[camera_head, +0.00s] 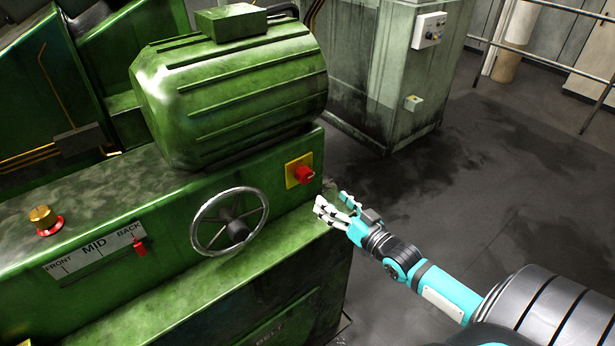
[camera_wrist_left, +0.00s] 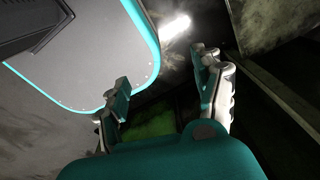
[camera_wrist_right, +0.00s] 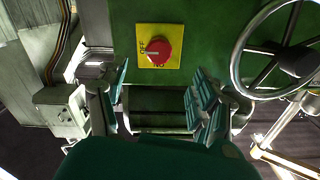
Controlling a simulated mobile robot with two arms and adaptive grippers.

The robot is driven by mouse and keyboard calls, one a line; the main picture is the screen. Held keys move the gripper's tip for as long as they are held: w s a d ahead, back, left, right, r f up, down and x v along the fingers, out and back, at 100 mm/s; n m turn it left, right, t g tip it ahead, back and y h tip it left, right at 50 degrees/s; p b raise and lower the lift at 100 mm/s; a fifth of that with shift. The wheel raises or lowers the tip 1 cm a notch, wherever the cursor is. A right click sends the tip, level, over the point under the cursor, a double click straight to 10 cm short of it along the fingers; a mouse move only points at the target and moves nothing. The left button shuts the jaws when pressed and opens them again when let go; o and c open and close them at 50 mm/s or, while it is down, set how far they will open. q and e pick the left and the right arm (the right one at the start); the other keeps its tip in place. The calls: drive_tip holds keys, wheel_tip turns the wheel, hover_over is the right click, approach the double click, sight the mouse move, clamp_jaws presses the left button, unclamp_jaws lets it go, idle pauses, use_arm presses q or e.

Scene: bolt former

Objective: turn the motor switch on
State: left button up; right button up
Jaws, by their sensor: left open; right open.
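The motor switch (camera_head: 303,172) is a red rotary knob on a yellow plate, on the end of the green machine. In the right wrist view the knob (camera_wrist_right: 159,46) has a white mark that points towards the OFF label; ON is at the plate's lower edge there. My right gripper (camera_head: 335,202) is open and empty, just right of and below the switch in the head view. In the right wrist view its fingers (camera_wrist_right: 160,88) are spread either side of the switch, apart from it. My left gripper (camera_wrist_left: 163,75) is open and empty, seen only in its wrist view.
A spoked handwheel (camera_head: 230,221) stands out left of the switch. The ribbed green motor (camera_head: 235,95) overhangs above. A grey cabinet (camera_head: 385,70) stands behind; the floor at right is open.

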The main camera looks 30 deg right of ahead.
sight(307, 180)
drive_tip(key=w, duration=0.6)
drive_tip(key=w+p, duration=0.1)
drive_tip(key=w, duration=0.3)
drive_tip(key=shift+a, duration=0.4)
drive_tip(key=shift+w, duration=0.6)
use_arm(q)
drive_tip(key=shift+w+r, duration=0.6)
drive_tip(key=shift+r, duration=0.25)
use_arm(e)
drive_tip(key=shift+c, duration=0.8)
drive_tip(key=c, duration=1)
use_arm(q)
drive_tip(key=shift+s, duration=0.1)
